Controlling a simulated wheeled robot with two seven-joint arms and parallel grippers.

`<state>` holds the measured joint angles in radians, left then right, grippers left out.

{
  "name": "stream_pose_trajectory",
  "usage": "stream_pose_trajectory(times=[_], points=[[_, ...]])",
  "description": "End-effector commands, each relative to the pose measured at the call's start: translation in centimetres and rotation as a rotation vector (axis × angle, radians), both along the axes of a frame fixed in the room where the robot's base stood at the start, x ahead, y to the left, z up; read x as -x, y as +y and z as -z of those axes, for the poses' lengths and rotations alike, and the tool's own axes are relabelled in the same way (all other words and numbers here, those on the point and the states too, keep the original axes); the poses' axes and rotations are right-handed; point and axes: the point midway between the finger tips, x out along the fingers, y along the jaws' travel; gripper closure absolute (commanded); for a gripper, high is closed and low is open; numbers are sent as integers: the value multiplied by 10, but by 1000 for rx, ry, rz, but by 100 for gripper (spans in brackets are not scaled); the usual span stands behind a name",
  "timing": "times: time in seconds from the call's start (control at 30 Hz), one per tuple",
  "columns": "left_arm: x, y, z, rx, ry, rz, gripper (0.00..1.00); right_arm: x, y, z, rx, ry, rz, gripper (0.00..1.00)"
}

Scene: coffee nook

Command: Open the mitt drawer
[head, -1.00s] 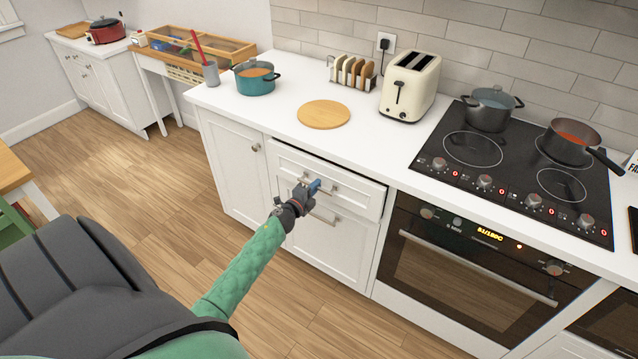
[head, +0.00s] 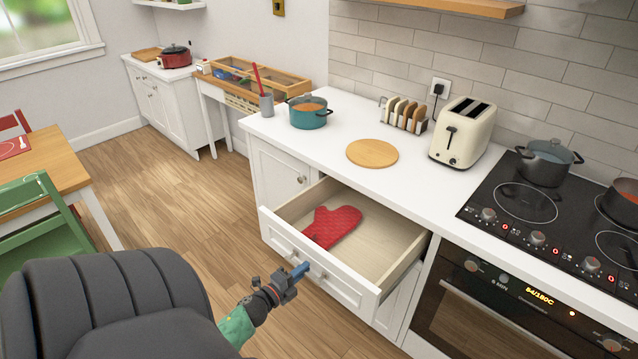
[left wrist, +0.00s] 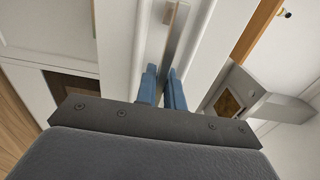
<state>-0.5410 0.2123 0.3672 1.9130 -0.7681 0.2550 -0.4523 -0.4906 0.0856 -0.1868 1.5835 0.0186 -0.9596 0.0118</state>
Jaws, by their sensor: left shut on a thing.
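The mitt drawer (head: 407,262) stands pulled well out from the white cabinet under the counter. A red oven mitt (head: 332,227) lies inside it toward the left, on the pale wooden bottom. My left gripper (head: 303,268) is at the drawer's front, shut on the bar handle (head: 316,274). In the left wrist view the blue fingers (left wrist: 162,88) close around the handle (left wrist: 177,32), which runs up the picture along the white drawer front. My right gripper is in neither view.
The oven (head: 490,318) and stove (head: 530,200) are right of the drawer. On the counter are a round wooden board (head: 372,153), teal pot (head: 308,113), toast rack (head: 403,114) and toaster (head: 466,132). A green chair (head: 45,225) and table stand left; floor between is clear.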

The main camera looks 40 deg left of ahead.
Motion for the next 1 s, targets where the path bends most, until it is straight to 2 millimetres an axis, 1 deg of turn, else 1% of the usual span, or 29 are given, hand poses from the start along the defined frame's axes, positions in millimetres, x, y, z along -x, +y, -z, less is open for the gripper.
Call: stream_pose_trajectory(times=[0.03,0.2,0.3,0.4,0.6,0.97,1.0], points=[[14,0,3,2,3,-2,100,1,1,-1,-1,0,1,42],[46,-1,2,0,3,-2,100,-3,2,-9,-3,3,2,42],[60,-2,2,1,2,-2,100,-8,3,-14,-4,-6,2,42],[69,-2,1,1,1,-1,100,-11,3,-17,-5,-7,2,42],[78,-2,1,1,1,-1,100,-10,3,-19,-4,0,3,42],[79,-2,1,0,1,-1,100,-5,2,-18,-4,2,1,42],[79,-2,1,0,1,-1,84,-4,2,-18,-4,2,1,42]])
